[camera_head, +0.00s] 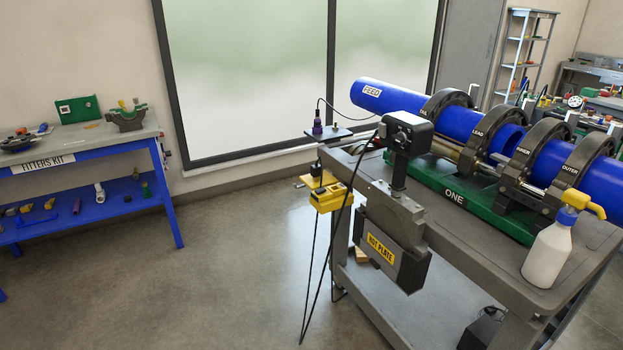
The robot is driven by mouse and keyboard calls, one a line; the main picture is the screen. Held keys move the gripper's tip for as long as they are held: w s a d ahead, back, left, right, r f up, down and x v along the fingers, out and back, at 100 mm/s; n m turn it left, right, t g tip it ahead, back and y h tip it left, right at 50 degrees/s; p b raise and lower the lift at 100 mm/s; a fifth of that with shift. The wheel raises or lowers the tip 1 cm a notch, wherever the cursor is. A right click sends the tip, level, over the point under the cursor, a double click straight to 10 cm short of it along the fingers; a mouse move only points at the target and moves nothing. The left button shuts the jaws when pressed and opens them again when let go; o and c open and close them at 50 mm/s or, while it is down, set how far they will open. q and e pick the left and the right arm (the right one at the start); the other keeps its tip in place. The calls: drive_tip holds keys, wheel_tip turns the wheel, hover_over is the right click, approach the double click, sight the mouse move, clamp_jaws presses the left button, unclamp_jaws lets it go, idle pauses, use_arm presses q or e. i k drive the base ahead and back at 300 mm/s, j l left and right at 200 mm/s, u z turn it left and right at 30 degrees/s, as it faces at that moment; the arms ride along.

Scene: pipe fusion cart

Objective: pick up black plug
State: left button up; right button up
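A small black plug-like piece (316,170) shows at the left end of the cart, just above a yellow socket box (327,192). Black cables hang from this area to the floor. I cannot tell whether the black piece is seated in the box. A dark purple connector (317,128) stands upright on a small dark plate above it, with a black cable looping up from its top. Neither of my grippers is in view.
The grey cart (470,255) carries blue pipe (395,98) in black clamps on a green base. A hot plate unit (393,240) hangs at its near side; a white spray bottle (547,250) stands on top. A blue workbench (100,160) stands left. Floor between is clear.

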sight(315, 170)
drive_tip(key=i+j+z, duration=0.15)
drive_tip(key=i+j, duration=0.3)
drive_tip(key=i+j+z, duration=0.15)
drive_tip(key=i+j, duration=0.35)
drive_tip(key=i+j+z, duration=0.15)
drive_tip(key=i+j, duration=0.35)
drive_tip(key=i+j+z, duration=0.15)
drive_tip(key=i+j, duration=0.25)
drive_tip(key=j, duration=0.25)
